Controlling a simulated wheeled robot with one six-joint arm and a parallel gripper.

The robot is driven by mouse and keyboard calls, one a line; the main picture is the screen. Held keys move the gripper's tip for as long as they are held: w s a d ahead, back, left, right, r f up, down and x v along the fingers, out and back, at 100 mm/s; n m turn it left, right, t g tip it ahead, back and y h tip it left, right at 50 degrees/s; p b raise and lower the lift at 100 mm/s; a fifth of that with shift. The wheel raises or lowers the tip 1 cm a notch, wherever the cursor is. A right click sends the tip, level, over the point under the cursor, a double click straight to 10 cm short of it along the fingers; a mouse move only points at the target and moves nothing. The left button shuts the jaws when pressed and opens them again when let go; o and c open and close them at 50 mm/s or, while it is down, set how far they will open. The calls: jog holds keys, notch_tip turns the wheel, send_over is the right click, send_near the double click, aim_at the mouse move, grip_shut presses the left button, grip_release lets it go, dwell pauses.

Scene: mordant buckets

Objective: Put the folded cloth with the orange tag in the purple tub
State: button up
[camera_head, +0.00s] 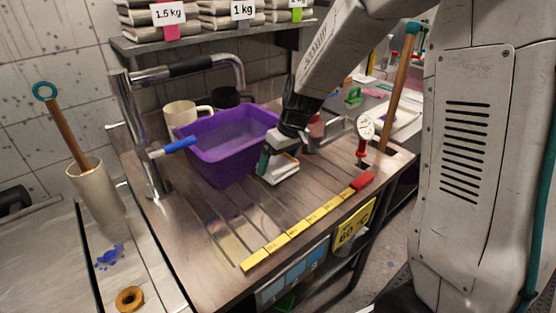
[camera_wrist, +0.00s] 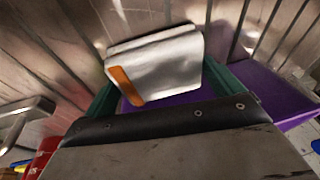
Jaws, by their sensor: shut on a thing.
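The folded cloth (camera_head: 281,173) is pale, and its orange tag (camera_wrist: 125,86) shows in the wrist view on the cloth (camera_wrist: 165,65). My gripper (camera_head: 279,157) is shut on the cloth, with teal fingers on both sides of it. The gripper points down just right of the purple tub (camera_head: 222,168), over the ribbed worktop. The cloth is low, below the tub's rim; I cannot tell whether it touches the worktop. The tub is open at the top and its inside looks empty where visible. Part of the tub (camera_wrist: 268,92) also shows in the wrist view.
A dial gauge (camera_head: 364,128) stands to the right. Yellow strip (camera_head: 300,228) lines the front edge; the worktop before the tub is clear.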

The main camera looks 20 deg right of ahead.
aim_at(290, 164)
jog(key=shift+f, duration=0.15)
jog(key=o, duration=0.9)
jog(key=shift+c, duration=0.2)
jog(key=v, duration=1.3)
jog(key=s+r+m+h, duration=0.1)
jog(key=s+m, duration=0.1)
jog(key=s, duration=1.2)
jog(key=s+r+m+h, duration=0.1)
jog(key=s+r+m, duration=0.1)
jog(key=s, duration=1.2)
jog(key=shift+s+g, duration=0.25)
jog(key=shift+g, duration=0.15)
